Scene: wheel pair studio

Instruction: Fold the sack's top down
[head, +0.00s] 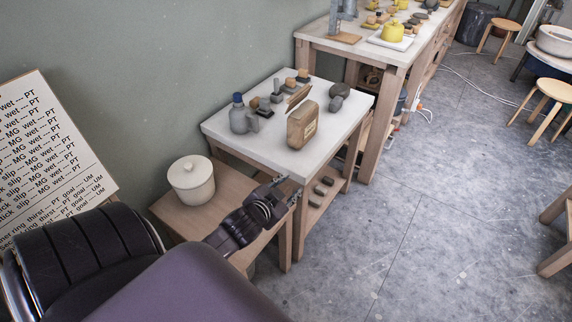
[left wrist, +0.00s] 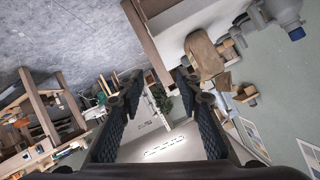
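The brown sack (head: 302,128) stands upright on the white-topped small table (head: 218,131), towards its front right. Its top flap is up and tilted, apart from the body on one side. The sack also shows in the left wrist view (left wrist: 203,54), upside down above the right finger. My left gripper (head: 287,189) is in front of the table's near edge, lower in the picture than the sack and not touching it. In the left wrist view its two black fingers (left wrist: 160,80) are spread wide with nothing between them. My right gripper is not in view.
A grey bottle with a blue cap (head: 239,116) and several small blocks stand behind the sack. A lidded cream pot (head: 191,180) stands on a lower wooden table. The grey floor (head: 400,225) at right is open.

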